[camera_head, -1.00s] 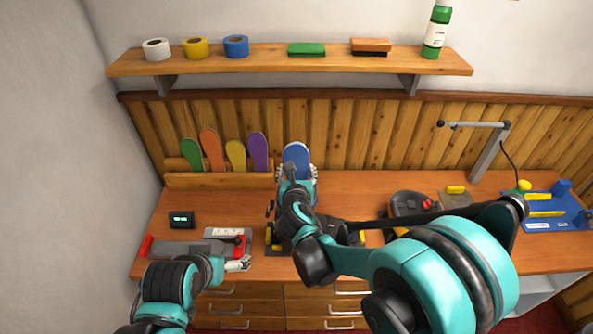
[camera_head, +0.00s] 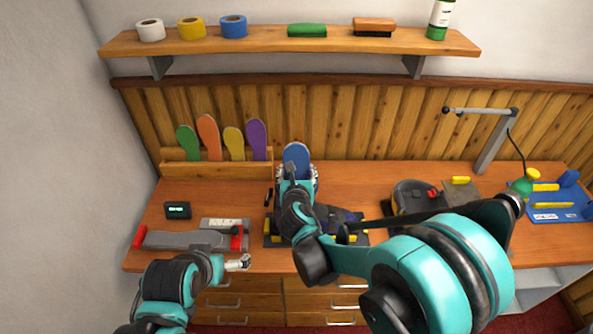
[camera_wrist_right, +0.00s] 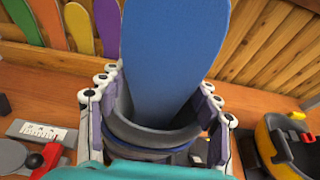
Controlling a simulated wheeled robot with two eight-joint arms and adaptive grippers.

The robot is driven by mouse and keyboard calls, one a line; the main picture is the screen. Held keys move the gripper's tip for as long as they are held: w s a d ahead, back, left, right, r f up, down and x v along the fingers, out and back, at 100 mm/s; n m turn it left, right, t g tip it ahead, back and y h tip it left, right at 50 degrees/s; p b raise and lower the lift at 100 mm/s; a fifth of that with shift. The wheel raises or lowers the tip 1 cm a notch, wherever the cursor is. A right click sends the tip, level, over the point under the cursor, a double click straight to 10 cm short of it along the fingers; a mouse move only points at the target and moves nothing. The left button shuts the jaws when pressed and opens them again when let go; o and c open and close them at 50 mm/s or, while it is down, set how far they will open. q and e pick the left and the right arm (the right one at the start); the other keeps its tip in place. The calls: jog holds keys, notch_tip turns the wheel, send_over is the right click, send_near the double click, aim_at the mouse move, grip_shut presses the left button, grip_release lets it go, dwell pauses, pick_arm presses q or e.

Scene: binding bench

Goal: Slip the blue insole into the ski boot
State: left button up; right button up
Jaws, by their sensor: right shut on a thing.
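The blue insole (camera_head: 296,154) stands upright beyond my right gripper (camera_head: 297,172) in the head view. A dark boot part (camera_head: 335,216) shows right of my forearm; the rest is hidden behind my arm and hand. My left gripper (camera_head: 238,263) is low at the bench's front edge, away from the boot; its jaws are too small to judge.
Coloured insoles (camera_head: 208,137) stand in a wooden rack (camera_head: 215,169) at the back left. A grey tool with red ends (camera_head: 185,240) lies at the front left. A black and yellow device (camera_head: 415,198) and a blue tray (camera_head: 560,215) are at right.

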jog(key=o, duration=1.7)
jog(key=v, duration=1.2)
